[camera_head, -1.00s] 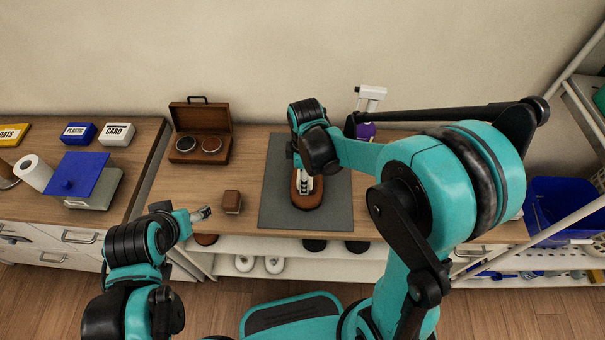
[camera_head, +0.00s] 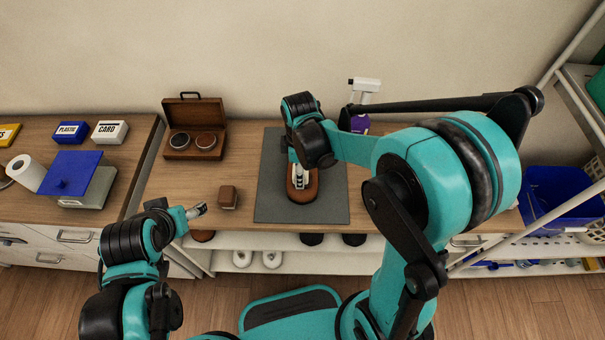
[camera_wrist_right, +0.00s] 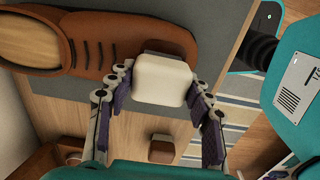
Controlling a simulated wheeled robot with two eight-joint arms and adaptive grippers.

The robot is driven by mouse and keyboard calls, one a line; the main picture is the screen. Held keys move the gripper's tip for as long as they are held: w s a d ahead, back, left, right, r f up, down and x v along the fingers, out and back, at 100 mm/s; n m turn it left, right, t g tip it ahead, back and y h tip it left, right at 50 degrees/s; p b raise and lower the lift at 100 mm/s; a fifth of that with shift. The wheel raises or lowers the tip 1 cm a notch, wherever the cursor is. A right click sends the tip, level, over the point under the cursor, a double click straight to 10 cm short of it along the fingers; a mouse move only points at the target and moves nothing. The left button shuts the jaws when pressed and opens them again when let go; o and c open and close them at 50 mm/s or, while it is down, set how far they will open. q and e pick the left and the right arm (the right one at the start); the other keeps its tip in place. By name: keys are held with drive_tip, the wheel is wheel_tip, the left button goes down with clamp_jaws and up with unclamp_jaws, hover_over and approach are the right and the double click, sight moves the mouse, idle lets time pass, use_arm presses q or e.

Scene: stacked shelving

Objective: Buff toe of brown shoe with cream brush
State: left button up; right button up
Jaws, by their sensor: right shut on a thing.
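The brown shoe (camera_head: 304,195) lies on a grey mat (camera_head: 271,200) on the bench; its laces and toe show in the right wrist view (camera_wrist_right: 92,40). My right gripper (camera_head: 300,180) is over the shoe. In the right wrist view it (camera_wrist_right: 162,85) is shut on the cream brush (camera_wrist_right: 161,82), with a finger on each side. The brush is at the toe end, its dark edge overlapping the toe in the picture; I cannot tell whether they touch. My left gripper (camera_head: 198,211) is away to the left, near the bench's front edge, and too small to read.
A small brown block (camera_head: 228,197) stands left of the mat. An open brown case (camera_head: 190,155) with two round tins is at the back left. A white-and-purple item (camera_head: 361,123) stands behind the mat. Blue and white boxes are on the left counter.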

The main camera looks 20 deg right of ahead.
drive_tip(key=shift+w+a+f, duration=0.1)
drive_tip(key=shift+w+a, duration=0.1)
drive_tip(key=shift+w, duration=0.2)
drive_tip(key=shift+s+d, duration=0.25)
drive_tip(key=shift+s, duration=0.35)
drive_tip(key=shift+s+d, duration=0.35)
drive_tip(key=shift+s, duration=0.55)
drive_tip(key=shift+w+a, duration=0.35)
drive_tip(key=shift+w, duration=0.65)
